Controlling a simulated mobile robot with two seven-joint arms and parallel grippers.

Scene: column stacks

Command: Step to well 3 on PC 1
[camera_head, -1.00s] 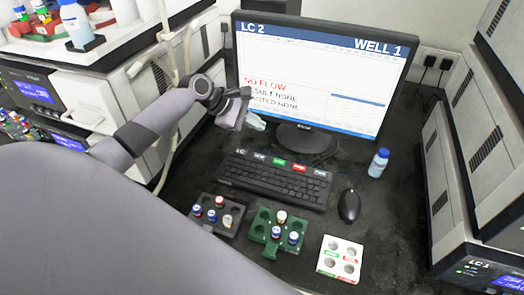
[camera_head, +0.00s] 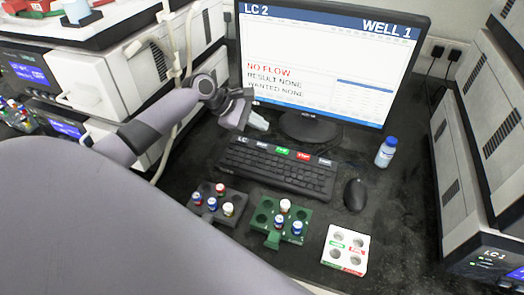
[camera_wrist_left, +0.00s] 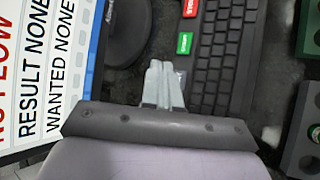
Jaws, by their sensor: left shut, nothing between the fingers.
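The monitor (camera_head: 300,50) reads "LC 2", "WELL 1", "NO FLOW", "RESULT NONE" and "WANTED NONE". The black keyboard (camera_head: 275,168) lies in front of it, with an "LC" label and a row of labelled keys along its back edge. Among them are a green key (camera_wrist_left: 185,43) and a red key (camera_wrist_left: 190,8). My left gripper (camera_head: 258,121) is shut and empty between the monitor stand and the keyboard's back left part. In the left wrist view its closed fingers (camera_wrist_left: 162,85) show beside the keyboard, apart from the green key in the picture. My right gripper is out of view.
A mouse (camera_head: 355,194) and a blue-capped bottle (camera_head: 386,152) stand right of the keyboard. A dark rack (camera_head: 217,205), a green rack (camera_head: 279,218) with vials and a white rack (camera_head: 345,250) are in front. Instrument stacks flank the desk; the right one (camera_head: 470,235) reads "LC 1".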

